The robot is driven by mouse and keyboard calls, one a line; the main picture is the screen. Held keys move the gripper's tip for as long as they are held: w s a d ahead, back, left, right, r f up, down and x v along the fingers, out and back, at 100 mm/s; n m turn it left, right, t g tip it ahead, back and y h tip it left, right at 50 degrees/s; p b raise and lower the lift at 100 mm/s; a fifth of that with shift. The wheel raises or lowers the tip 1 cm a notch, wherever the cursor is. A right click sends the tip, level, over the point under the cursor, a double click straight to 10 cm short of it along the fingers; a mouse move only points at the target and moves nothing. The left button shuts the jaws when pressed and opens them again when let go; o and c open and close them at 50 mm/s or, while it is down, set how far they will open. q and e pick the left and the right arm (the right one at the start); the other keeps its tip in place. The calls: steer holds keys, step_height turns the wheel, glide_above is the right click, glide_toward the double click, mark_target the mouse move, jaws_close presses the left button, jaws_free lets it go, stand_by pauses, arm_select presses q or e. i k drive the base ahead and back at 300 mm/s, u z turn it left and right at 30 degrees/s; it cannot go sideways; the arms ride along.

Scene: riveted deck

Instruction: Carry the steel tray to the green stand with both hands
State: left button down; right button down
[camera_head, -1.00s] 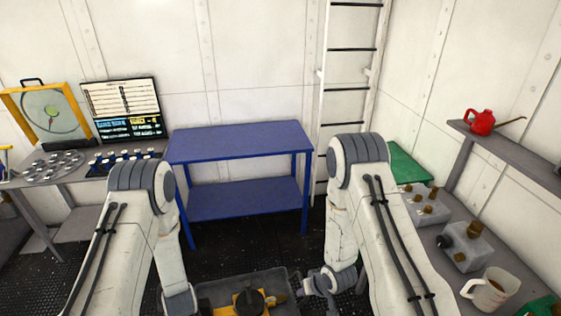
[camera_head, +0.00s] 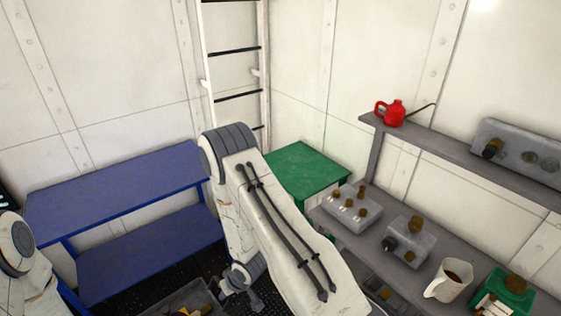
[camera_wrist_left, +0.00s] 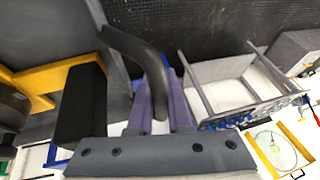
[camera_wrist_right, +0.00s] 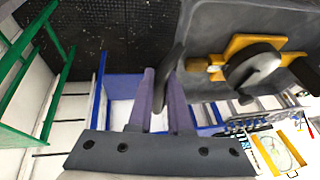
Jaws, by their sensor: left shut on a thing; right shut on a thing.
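The steel tray (camera_head: 202,287) is a grey open tray, cut off by the bottom edge of the head view. A yellow and black piece (camera_wrist_right: 236,46) lies in it. My left gripper (camera_wrist_left: 162,98) is shut on one dark curved handle (camera_wrist_left: 135,48) of the tray. My right gripper (camera_wrist_right: 162,92) is shut on the other handle (camera_wrist_right: 172,65). The green stand (camera_head: 305,168) is in the far corner, beyond my right arm, which hides part of it. Its green frame (camera_wrist_right: 13,92) also shows in the right wrist view. The tray is apart from the stand.
A blue table (camera_head: 115,185) with a lower shelf stands left of the green stand. A ladder (camera_head: 235,60) is behind them. On the right, a grey bench (camera_head: 455,270) holds control boxes and a mug (camera_head: 449,280). A red oil can (camera_head: 390,112) sits on a shelf above. Dark floor lies between.

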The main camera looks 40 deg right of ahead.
mark_target(300, 169)
steer(key=i, duration=3.5)
steer(key=z, duration=3)
steer(key=i, duration=0.45)
steer(key=u, duration=0.1)
